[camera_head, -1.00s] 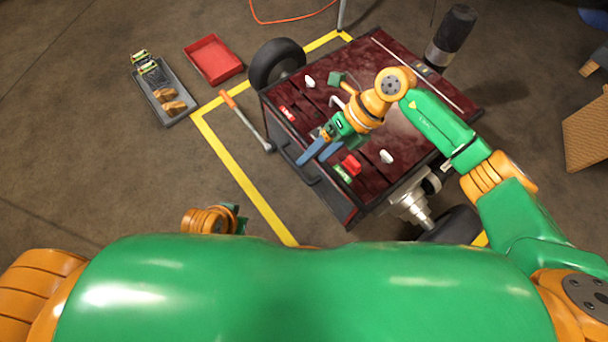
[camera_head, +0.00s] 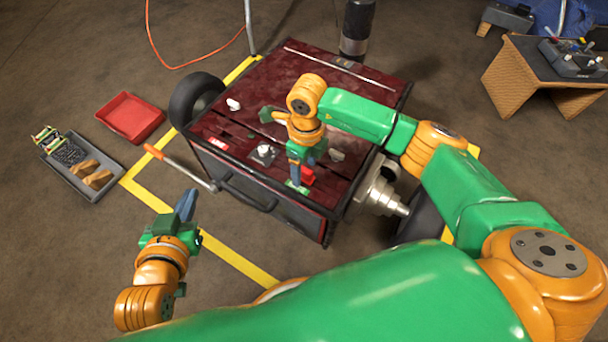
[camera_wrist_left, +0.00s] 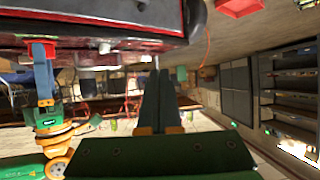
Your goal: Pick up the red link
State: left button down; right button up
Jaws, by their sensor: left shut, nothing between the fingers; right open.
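The red link (camera_head: 309,176) is a small red block on the near edge of the dark red cart top (camera_head: 330,80). My right gripper (camera_head: 297,183) is open and points down at that edge, its blue fingers right beside the red link. Whether the link lies between the fingers is hard to tell. The left wrist view also shows my right gripper (camera_wrist_left: 43,72) with red at its fingertips. My left gripper (camera_head: 187,204) is shut and empty, in front of the cart's left corner and away from the link.
A second small red piece (camera_head: 218,143) and several white pieces lie on the cart top. An orange-handled lever (camera_head: 180,165) sticks out at the cart's left. A red tray (camera_head: 130,117) and a grey tray (camera_head: 112,174) stand on the floor at left.

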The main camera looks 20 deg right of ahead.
jog(key=shift+f, duration=0.55)
pick_arm(q)
jog(key=r, duration=0.1)
jog(key=w+r+t, duration=0.1)
jog(key=r, duration=0.1)
jog(key=shift+w+d+t+h, duration=0.3)
jog(key=shift+d+t, duration=0.05)
jog(key=shift+t, duration=0.05)
pick_arm(e)
grip_shut()
